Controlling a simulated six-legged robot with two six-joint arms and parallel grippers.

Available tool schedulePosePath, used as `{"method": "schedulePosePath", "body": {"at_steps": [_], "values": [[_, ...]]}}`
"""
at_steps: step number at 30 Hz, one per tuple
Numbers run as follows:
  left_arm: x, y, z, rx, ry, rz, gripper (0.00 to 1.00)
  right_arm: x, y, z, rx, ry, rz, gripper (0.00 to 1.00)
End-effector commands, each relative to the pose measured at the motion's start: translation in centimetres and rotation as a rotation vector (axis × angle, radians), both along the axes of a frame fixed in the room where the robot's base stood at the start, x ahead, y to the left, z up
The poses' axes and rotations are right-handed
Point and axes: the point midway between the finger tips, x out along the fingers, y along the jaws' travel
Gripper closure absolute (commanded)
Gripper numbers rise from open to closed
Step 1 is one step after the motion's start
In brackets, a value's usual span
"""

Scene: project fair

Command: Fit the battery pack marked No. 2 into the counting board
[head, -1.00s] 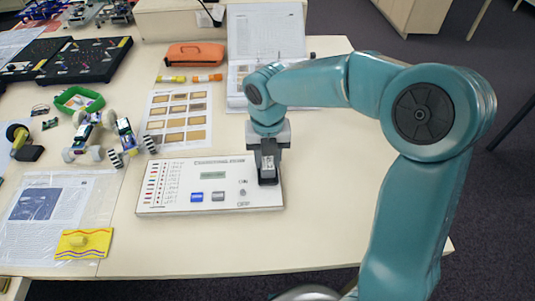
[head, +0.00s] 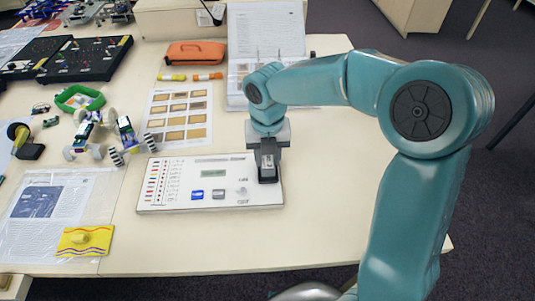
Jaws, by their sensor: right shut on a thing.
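The counting board (head: 225,190) is a white panel with a small display, a blue button, a grey button and a column of coloured marks. It lies flat near the front of the table. My right gripper (head: 268,170) points down over the board's right end and is shut on a small dark-edged piece with a pale face (head: 267,160), which may be the battery pack. No number is readable on it. I cannot tell whether the piece is seated in the board or just above it. My left gripper is not in view.
Small wheeled models (head: 125,135) stand close behind the board's left end. A card sheet (head: 177,118), an orange case (head: 195,53) and an open binder (head: 262,35) lie behind. The table right of the board is clear.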

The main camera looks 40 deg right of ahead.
Motion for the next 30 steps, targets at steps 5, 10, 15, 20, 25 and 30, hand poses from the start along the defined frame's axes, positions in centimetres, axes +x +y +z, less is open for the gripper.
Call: {"method": "schedulePosePath", "body": {"at_steps": [5, 10, 15, 20, 25, 30], "values": [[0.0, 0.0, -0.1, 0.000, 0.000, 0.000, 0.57, 0.0, 0.0, -0.1, 0.000, 0.000, 0.000, 0.96], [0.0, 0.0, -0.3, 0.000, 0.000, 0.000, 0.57, 0.0, 0.0, -0.4, 0.000, 0.000, 0.000, 0.96], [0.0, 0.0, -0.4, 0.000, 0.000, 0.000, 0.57, 0.0, 0.0, -0.7, 0.000, 0.000, 0.000, 0.96], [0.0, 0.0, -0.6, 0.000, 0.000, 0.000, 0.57, 0.0, 0.0, -0.9, 0.000, 0.000, 0.000, 0.96], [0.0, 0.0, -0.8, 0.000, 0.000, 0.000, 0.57, 0.0, 0.0, -1.1, 0.000, 0.000, 0.000, 0.96], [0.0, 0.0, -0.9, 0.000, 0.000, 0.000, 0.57, 0.0, 0.0, -1.4, 0.000, 0.000, 0.000, 0.96]]}}
